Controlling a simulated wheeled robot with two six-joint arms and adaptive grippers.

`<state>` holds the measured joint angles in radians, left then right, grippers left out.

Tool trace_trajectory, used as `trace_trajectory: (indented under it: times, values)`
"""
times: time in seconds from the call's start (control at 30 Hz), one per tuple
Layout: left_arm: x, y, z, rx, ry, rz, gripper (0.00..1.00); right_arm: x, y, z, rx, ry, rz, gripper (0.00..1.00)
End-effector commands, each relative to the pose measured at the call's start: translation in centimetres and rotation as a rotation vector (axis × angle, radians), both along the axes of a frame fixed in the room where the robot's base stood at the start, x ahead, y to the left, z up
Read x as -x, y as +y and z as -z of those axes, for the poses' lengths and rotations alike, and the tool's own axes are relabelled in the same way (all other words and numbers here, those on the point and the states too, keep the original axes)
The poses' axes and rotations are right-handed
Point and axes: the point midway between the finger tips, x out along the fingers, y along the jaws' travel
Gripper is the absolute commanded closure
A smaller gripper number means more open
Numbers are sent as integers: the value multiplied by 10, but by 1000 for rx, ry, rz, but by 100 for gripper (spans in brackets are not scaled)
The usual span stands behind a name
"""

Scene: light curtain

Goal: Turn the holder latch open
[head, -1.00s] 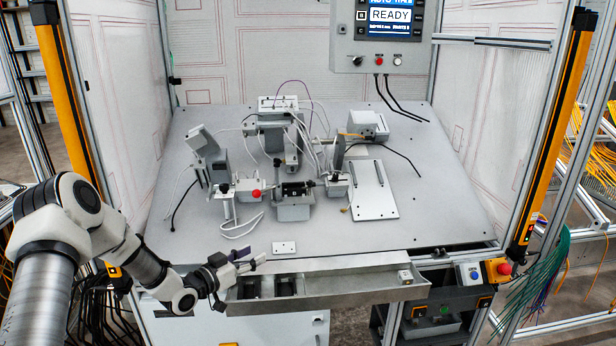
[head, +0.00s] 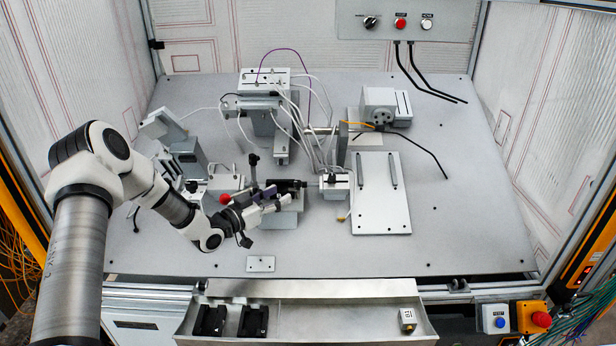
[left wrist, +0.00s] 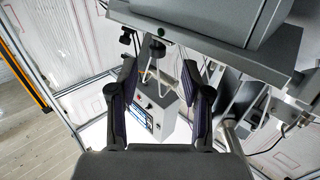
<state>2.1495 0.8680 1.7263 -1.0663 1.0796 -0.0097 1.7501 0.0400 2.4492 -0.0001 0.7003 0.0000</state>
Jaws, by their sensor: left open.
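The holder (head: 288,216) is a grey block at the middle of the bench with a dark cylindrical part (head: 290,185) lying across its top. I cannot make out for certain which piece is its latch; a small black-topped post (head: 253,162) stands just left of the dark part. My left gripper (head: 279,197) is open at the holder's front left, its fingers partly hiding the block. In the left wrist view, a black knob (left wrist: 157,48) shows just beyond the spread fingers (left wrist: 160,80), with nothing held between them. My right gripper is not in view.
A red ball knob (head: 225,199) sits close to my left gripper. Right of the holder are a clamp unit (head: 335,190) and a flat plate (head: 381,215) with two handles. An open drawer (head: 340,318) with black parts is in front. The bench's front right is clear.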

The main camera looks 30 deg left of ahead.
Motion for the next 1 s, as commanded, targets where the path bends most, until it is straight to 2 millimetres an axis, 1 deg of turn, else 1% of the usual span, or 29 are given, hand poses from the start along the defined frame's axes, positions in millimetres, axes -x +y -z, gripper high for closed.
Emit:
trace_trajectory:
  times: [0.07,0.17,0.3,0.43,0.57,0.77,0.87,0.9,0.93,1.0]
  values:
    - [-5,-1,-1,-2,1,0,51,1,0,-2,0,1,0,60]
    - [-19,-5,-1,-6,3,3,51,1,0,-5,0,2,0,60]
    - [-46,-12,-1,-7,2,4,51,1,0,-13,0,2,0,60]
    - [-67,-16,-1,-5,1,2,51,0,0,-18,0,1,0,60]
    - [-75,-18,0,-1,0,1,51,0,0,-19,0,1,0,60]
    - [-76,-18,1,0,0,0,51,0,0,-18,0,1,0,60]
    - [-75,-18,1,0,0,0,83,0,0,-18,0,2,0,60]
    - [-75,-18,1,0,0,0,97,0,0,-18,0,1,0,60]
    - [-75,-18,1,0,0,0,100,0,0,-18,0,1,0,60]
    - [-75,-18,1,0,0,0,100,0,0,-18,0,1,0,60]
